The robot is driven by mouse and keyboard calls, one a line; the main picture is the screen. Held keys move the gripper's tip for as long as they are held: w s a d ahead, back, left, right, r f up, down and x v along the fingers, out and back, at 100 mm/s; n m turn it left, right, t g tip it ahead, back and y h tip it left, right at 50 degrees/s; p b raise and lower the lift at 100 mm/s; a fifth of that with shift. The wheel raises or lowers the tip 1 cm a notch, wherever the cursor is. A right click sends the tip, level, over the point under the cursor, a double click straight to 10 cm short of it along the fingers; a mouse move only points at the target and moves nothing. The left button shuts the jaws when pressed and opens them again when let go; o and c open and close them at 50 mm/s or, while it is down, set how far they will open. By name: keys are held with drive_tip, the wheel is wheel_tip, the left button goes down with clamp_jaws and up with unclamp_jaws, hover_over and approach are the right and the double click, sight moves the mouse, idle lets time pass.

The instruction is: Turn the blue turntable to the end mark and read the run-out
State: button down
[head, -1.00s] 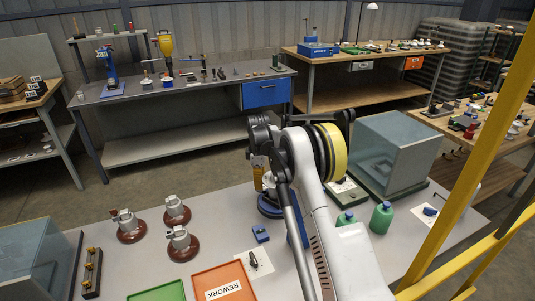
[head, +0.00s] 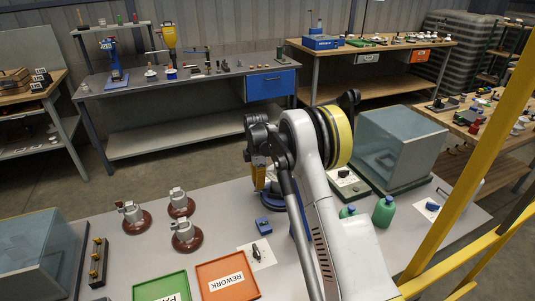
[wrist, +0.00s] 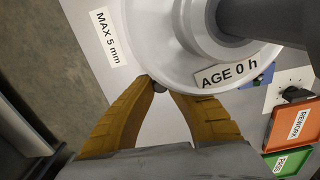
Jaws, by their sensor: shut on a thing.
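The blue turntable (head: 268,202) shows as a blue edge on the near table, mostly hidden behind my arm in the head view. In the wrist view a white ribbed insulator disc (wrist: 180,62) with an "AGE 0 h" label fills the top, with a dark grey column above it. The knob is mostly hidden. A "MAX 5 mm" label (wrist: 108,38) lies on the pale table at left. No end mark or run-out reading is legible.
An orange REWORK tray (head: 227,279) and a green tray (head: 160,287) lie at the front. Brown-based insulators (head: 187,236) stand at left. A clear case (head: 402,150) and green bottles (head: 383,211) are at right. A yellow post (head: 465,150) crosses the right side.

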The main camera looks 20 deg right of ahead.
drive_tip(key=shift+s+n, duration=0.55)
drive_tip(key=shift+n, duration=0.15)
drive_tip(key=shift+a, duration=0.1)
drive_tip(key=c, duration=1.3)
unclamp_jaws()
drive_tip(key=shift+c, duration=0.2)
wheel_tip(320, 180, up, 12)
drive_tip(key=shift+s+r, duration=0.2)
drive_tip(key=shift+s, duration=0.1)
